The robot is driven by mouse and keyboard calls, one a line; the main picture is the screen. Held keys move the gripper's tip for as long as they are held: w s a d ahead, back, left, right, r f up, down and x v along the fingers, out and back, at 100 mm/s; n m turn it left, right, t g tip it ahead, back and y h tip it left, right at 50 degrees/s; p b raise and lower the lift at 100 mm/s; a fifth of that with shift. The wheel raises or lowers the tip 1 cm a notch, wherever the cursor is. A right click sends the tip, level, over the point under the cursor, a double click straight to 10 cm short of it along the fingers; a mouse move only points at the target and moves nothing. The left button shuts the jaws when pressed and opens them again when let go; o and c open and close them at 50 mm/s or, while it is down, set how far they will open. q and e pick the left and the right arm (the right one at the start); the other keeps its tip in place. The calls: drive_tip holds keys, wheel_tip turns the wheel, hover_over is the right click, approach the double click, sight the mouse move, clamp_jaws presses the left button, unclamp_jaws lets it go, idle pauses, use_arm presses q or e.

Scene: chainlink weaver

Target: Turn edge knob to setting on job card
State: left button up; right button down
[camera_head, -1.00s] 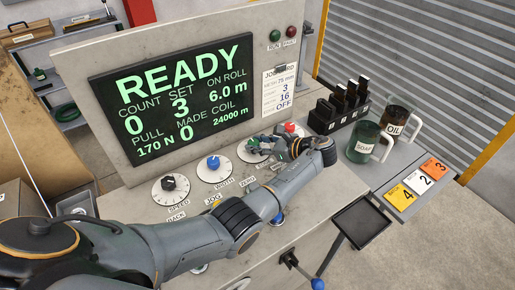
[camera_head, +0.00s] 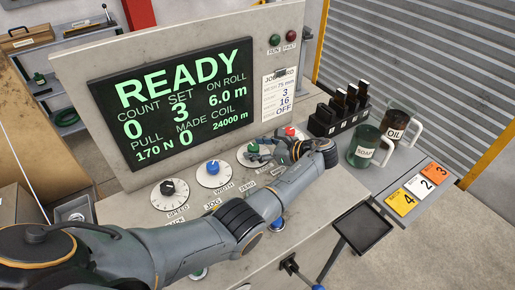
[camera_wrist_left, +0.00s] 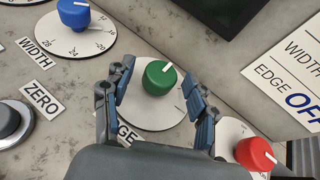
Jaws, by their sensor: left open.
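The green knob (camera_wrist_left: 159,78) with a white pointer line sits on a round white dial (camera_wrist_left: 150,118). Its label is partly hidden by my left gripper; only "GE" shows. My left gripper (camera_wrist_left: 157,88) is open, with one finger on each side of the green knob; whether they touch it I cannot tell. In the head view, my left gripper (camera_head: 270,150) is over the same dial and partly hides it. The job card (camera_head: 282,95) on the panel ends with "OFF"; in the left wrist view, the card (camera_wrist_left: 298,70) reads "EDGE OFF". My right gripper is not in view.
A blue knob (camera_wrist_left: 74,13) labelled WIDTH is at the left, and a red knob (camera_wrist_left: 256,154) is close on the right. A black knob (camera_head: 168,187) is further left. The screen (camera_head: 175,95) reads READY. Mugs (camera_head: 366,145) stand at the right.

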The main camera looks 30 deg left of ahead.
use_arm(q)
drive_tip(key=shift+v, duration=3.75)
